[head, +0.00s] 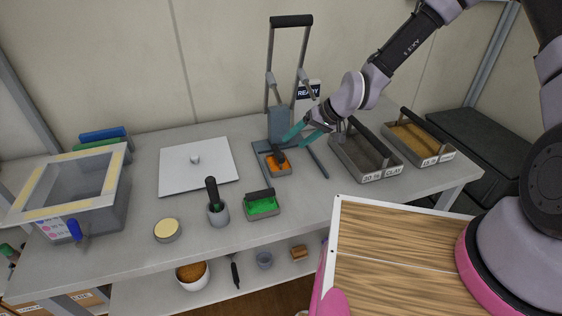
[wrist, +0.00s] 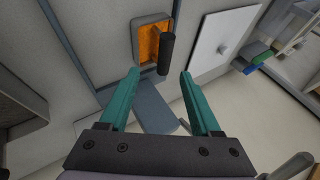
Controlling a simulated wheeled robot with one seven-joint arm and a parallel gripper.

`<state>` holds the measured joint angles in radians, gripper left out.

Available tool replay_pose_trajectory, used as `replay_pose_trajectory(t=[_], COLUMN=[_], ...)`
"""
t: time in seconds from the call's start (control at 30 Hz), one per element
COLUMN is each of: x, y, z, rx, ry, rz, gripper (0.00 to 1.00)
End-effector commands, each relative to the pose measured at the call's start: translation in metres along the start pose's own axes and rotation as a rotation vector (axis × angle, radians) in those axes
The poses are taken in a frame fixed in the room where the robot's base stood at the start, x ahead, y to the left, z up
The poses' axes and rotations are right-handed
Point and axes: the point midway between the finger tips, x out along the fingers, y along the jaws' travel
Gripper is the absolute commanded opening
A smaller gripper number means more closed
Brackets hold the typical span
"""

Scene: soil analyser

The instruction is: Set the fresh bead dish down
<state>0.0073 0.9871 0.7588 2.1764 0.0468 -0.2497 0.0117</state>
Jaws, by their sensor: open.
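A small grey dish of orange beads (head: 283,171) with a dark upright handle stands between the base rails at the foot of the lever-framed analyser (head: 279,122). In the wrist view the orange bead dish (wrist: 148,38) and its dark handle (wrist: 167,54) lie just beyond my fingertips. My gripper (head: 294,142) is open and empty, with its teal fingers (wrist: 159,74) apart on either side of the handle's line, above and behind the dish. A similar dish of green beads (head: 263,207) stands on the bench nearer the front. Neither dish is marked as fresh.
A small cup with a black-handled tool (head: 218,212) and a round tin (head: 167,231) stand left of the green dish. A white plate (head: 198,174) lies behind them. Labelled grey trays (head: 366,171) stand to the right. A clear-lidded box (head: 72,193) is at far left.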

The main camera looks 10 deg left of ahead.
Motion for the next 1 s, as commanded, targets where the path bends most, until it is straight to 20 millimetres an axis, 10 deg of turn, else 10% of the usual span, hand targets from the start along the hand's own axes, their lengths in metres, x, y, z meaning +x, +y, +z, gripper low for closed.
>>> replay_pose_trajectory(t=[0.8,1.0], x=[0.065,0.065], y=[-0.006,-0.006], z=[0.001,0.001], rx=[-0.001,-0.001], ry=[0.0,0.0], rz=[0.002,0.002], gripper=[0.64,0.0])
